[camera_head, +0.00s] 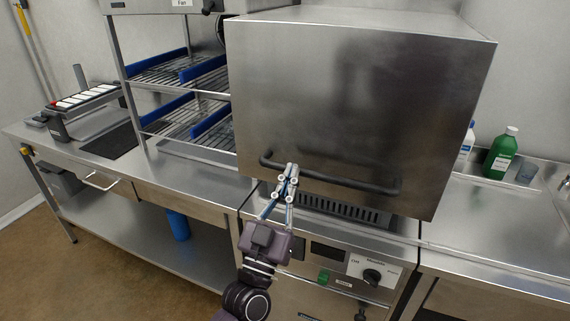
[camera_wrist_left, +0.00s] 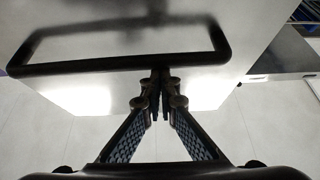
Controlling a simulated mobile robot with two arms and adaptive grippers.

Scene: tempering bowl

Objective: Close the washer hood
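The washer hood (camera_head: 350,90) is a big steel box with a dark horizontal bar handle (camera_head: 345,184) low on its front. Its lower edge overhangs a vented part of the washer (camera_head: 345,209); whether a gap remains under it is hard to tell. My left gripper (camera_head: 290,170) is at the left part of the handle, its fingertips close together and overlapping the bar. In the left wrist view the fingertips (camera_wrist_left: 160,80) meet at the handle (camera_wrist_left: 100,62), which runs crosswise to them and is not visibly pinched between them. Contact is unclear. My right gripper is out of view.
The washer's control panel with a knob (camera_head: 372,276) is below the hood. A wire rack (camera_head: 185,112) stands on the left counter. A green bottle (camera_head: 501,153) and a glass (camera_head: 527,172) stand on the right, where the front counter is clear.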

